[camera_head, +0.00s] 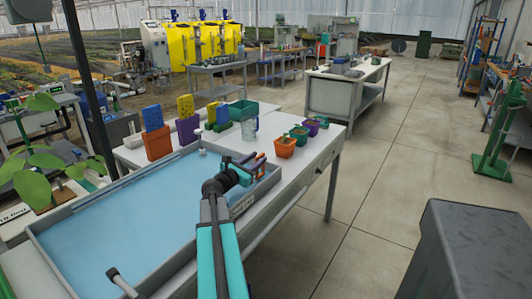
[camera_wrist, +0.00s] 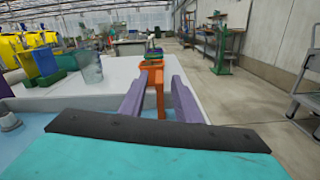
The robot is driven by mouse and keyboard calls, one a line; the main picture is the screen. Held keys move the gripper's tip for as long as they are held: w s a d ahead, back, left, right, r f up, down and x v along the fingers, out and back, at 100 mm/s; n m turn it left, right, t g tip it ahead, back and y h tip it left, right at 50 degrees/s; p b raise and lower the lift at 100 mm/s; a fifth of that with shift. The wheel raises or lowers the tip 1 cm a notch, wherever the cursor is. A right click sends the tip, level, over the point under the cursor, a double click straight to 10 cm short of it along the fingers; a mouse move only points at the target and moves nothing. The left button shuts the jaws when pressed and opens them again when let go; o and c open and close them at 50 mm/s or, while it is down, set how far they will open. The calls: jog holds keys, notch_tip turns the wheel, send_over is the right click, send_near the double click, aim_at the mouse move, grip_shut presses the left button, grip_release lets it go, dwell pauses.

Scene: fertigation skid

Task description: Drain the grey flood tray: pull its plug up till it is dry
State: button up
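The grey flood tray (camera_head: 95,187) holds blue water and fills the lower left of the head view. A small pale knob (camera_head: 202,152) stands at its far edge; it also shows at the left of the wrist view (camera_wrist: 10,121). A dark-ended rod (camera_head: 114,273) slants up at the tray's near side. I cannot tell which of these, if either, is the plug. My gripper (camera_head: 254,165) is over the tray's right end, well right of the knob. In the wrist view its purple fingers (camera_wrist: 157,98) are apart, with orange visible between them.
Orange, green and purple pots (camera_head: 285,147) stand in a row on the white bench beyond my gripper. A dark grey box (camera_head: 470,245) is at lower right. Floor between is clear.

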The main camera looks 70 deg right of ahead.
jog(key=x, duration=0.7)
jog(key=shift+d, duration=0.2)
jog(key=shift+s, duration=0.1)
grip_shut()
